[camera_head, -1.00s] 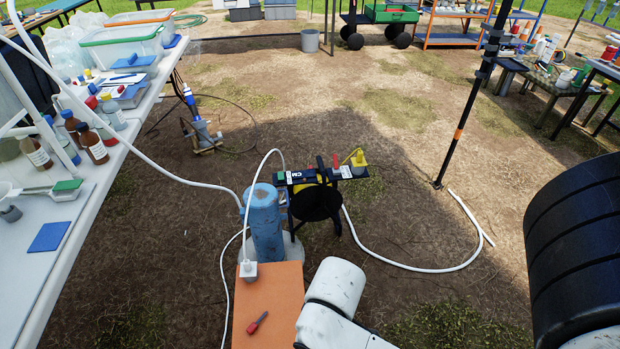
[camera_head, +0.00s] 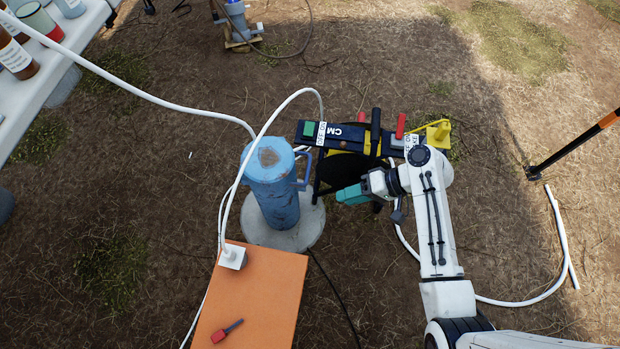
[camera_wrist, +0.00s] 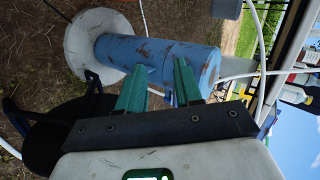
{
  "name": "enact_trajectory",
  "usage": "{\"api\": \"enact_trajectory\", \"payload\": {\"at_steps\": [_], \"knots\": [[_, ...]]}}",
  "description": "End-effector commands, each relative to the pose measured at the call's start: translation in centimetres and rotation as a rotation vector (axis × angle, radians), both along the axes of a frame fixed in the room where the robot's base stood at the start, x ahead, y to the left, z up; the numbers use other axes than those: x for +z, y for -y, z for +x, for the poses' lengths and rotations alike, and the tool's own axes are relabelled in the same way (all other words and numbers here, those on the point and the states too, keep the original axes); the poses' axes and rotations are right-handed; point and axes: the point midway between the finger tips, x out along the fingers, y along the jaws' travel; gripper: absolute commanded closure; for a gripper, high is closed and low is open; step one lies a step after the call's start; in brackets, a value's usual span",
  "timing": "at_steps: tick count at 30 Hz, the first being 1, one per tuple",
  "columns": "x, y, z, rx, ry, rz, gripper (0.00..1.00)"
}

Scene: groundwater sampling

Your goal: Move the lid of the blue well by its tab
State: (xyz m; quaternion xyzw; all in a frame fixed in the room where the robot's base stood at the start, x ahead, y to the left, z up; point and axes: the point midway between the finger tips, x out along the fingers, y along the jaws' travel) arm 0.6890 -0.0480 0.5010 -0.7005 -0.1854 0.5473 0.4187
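The blue well (camera_head: 272,195) is a worn, rust-marked upright pipe on a round concrete base (camera_head: 300,232). Its lid (camera_head: 268,160) covers the top, and a blue tab (camera_head: 304,170) sticks out on the right, toward my gripper. My gripper (camera_head: 345,194) is right of the well, lower than the lid, with teal fingers toward the pipe. In the wrist view, my gripper (camera_wrist: 160,72) has its two green fingers apart with nothing clear between them. The blue well (camera_wrist: 150,55) lies beyond them, sideways in the picture; the tab is largely hidden by the fingers.
A black reel with a control panel (camera_head: 345,135) stands close behind my gripper. White hose (camera_head: 240,185) runs beside the well. An orange board (camera_head: 262,295) with a red-handled tool (camera_head: 227,331) lies in front. A white table (camera_head: 70,40) stands at upper left.

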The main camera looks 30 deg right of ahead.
Motion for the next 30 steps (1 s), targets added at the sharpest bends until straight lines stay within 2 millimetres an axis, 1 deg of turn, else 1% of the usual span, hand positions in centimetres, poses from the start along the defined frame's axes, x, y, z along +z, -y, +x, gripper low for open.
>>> {"api": "enact_trajectory", "payload": {"at_steps": [1, 3, 6, 9, 12, 14, 17, 19, 30], "knots": [[-2.5, 0.6, 1.7, -0.041, 0.027, 0.073, 0.65], [-3.1, 1.3, 3.5, -0.091, 0.067, 0.169, 0.65], [-3.5, 2.3, 5.6, -0.149, 0.115, 0.282, 0.65], [-3.5, 3.1, 7.0, -0.190, 0.152, 0.359, 0.65], [-3.3, 3.6, 7.8, -0.213, 0.172, 0.401, 0.65], [-3.2, 3.6, 8.1, -0.217, 0.179, 0.414, 0.65], [-3.2, 3.0, 8.6, -0.218, 0.181, 0.419, 0.65], [-3.4, 2.2, 9.1, -0.216, 0.179, 0.418, 0.65], [-4.9, -3.0, 12.8, -0.216, 0.178, 0.416, 0.65]]}}
